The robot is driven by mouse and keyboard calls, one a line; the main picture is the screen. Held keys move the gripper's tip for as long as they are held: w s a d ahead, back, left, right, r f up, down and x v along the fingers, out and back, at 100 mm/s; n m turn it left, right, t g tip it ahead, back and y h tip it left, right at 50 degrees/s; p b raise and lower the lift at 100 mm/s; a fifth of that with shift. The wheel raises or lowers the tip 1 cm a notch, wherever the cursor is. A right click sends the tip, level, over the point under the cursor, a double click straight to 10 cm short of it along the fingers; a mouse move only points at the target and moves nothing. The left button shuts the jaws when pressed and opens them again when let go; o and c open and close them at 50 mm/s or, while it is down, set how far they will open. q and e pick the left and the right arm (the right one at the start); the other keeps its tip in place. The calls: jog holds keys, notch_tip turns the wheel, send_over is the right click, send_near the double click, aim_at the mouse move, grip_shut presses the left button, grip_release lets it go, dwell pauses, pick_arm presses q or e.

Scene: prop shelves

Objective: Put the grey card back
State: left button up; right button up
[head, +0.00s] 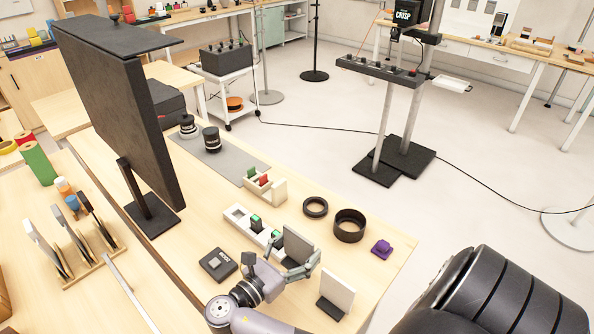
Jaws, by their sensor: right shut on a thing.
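The grey card (298,246) stands roughly upright, slightly tilted, on the wooden table (385,268) side of the view, between the fingers of my right gripper (292,264). My right gripper is shut on it; the fingers hide its lower part, so I cannot tell whether it touches anything below. A white card (338,287) stands in a dark base just to the right of the gripper. My left gripper is not in view.
A pale slotted holder (237,215) with green pieces lies just beyond the gripper. A dark box (218,264) lies left. A tall black panel (125,110) stands at the left.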

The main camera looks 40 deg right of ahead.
aim_at(297, 261)
jog(key=shift+f, duration=0.8)
notch_tip(297, 261, down, 4)
jog(key=shift+r+b, duration=0.2)
jog(key=shift+b, duration=0.1)
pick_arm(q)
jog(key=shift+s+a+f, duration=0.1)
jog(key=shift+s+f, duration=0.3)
pick_arm(e)
jog(key=o, duration=1.2)
jog(key=shift+f, duration=0.1)
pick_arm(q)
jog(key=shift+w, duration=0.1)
